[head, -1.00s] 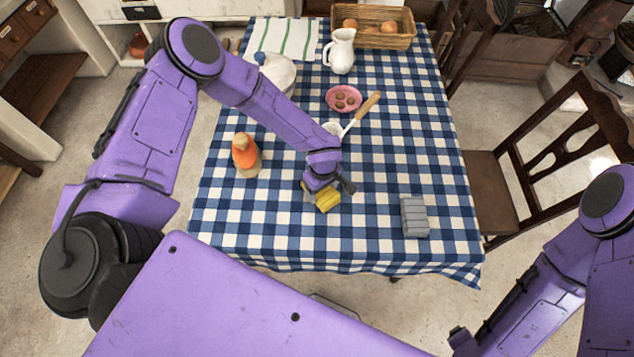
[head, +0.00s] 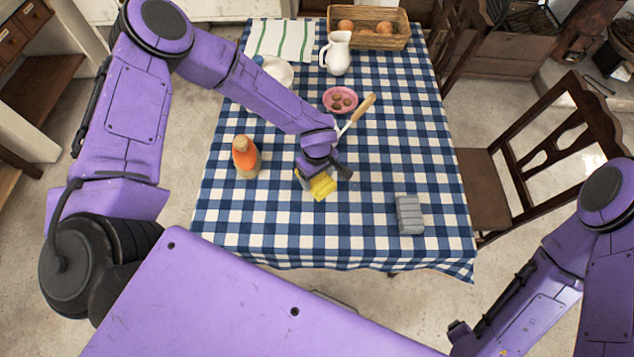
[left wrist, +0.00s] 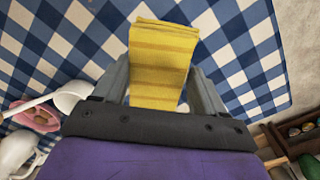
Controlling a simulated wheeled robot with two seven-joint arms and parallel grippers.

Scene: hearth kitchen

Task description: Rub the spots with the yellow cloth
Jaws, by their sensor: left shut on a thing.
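The yellow cloth (head: 323,186) is held in my left gripper (head: 318,180), over the middle of the checked tablecloth. In the left wrist view the folded cloth (left wrist: 162,60), with darker stripes, sits between the two grey fingers of the left gripper (left wrist: 165,85). I cannot tell whether the cloth touches the table. No spots can be made out on the tablecloth; the cloth and arm hide part of it. My right gripper (head: 460,335) is low at the bottom right, off the table, and its jaws cannot be made out.
A grey ribbed block (head: 409,214) lies right of the cloth. A pink bowl (head: 340,99), a wooden-handled utensil (head: 362,108), a white jug (head: 337,54) and a basket (head: 385,42) are farther back. The table's front middle is clear.

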